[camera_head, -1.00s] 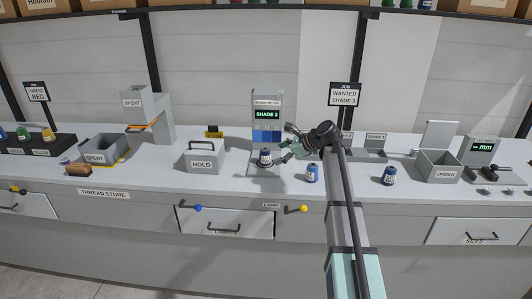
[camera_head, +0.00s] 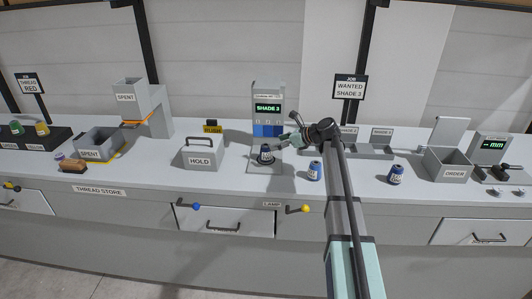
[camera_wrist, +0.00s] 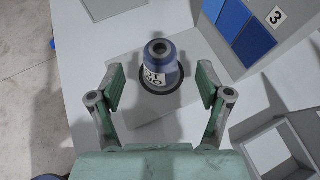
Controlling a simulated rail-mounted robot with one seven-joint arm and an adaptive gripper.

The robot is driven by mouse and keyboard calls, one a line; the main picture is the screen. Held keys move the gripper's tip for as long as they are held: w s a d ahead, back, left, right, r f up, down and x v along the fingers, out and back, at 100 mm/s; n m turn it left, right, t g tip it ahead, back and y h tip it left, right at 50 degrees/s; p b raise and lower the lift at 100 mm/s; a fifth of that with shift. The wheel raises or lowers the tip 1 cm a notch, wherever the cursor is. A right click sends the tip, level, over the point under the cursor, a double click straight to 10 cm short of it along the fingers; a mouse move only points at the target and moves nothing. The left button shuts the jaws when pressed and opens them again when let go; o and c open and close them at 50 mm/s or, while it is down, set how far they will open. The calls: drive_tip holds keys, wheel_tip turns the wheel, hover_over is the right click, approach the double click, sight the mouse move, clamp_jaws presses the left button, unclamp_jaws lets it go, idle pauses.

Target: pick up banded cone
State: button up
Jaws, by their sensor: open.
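A dark blue cone with a white label (camera_head: 266,154) stands on the plate of the shade meter (camera_head: 268,107), whose screen reads SHADE 3. In the wrist view the cone (camera_wrist: 158,60) has a pale, lettered label and a dark hole in its top. It is between and just beyond my gripper's fingertips (camera_wrist: 161,82), which are apart with a gap on each side. In the head view my gripper (camera_head: 288,140) is beside the cone, partly hidden by the arm. Two more labelled blue cones stand to the right, one nearer (camera_head: 315,171) and one farther right (camera_head: 396,175). I cannot tell which is called banded.
A HOLD box (camera_head: 201,155) stands left of the meter, with a yellow RUSH sign (camera_head: 212,130) behind it. A SPENT bin (camera_head: 98,144) is farther left. An ORDER box (camera_head: 447,163) is at the right. The front edge has drawers and knobbed levers.

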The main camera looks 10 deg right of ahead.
sight(266, 145)
drive_tip(key=shift+p+x, duration=0.75)
drive_tip(key=shift+x, duration=2.6)
drive_tip(key=c, duration=1.4)
drive_tip(key=shift+r, duration=0.1)
